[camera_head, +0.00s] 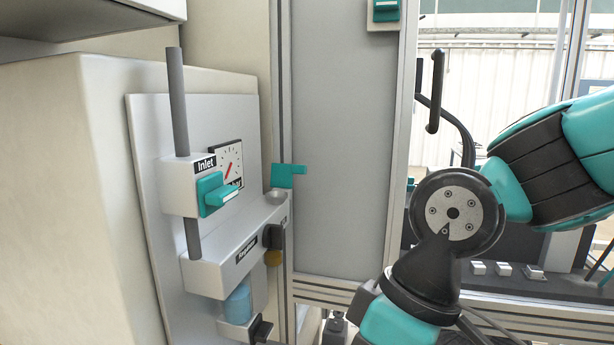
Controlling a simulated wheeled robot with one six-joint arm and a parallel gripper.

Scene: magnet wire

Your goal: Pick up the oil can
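I cannot make out an oil can in the head view. My arm crosses the right side, with teal and black links and a grey round joint cover. My gripper is not in view, so I cannot tell its opening or what it holds. A translucent blue bowl (237,305) hangs under the white block labelled Regulator (238,252); it looks like part of that unit.
A white panel (145,180) at left carries an Inlet block with a teal knob (215,193), a gauge (229,162) and a vertical grey pipe (177,100). A teal lever (288,175) sticks out beside a grey door panel (345,150). Windows stand behind my arm.

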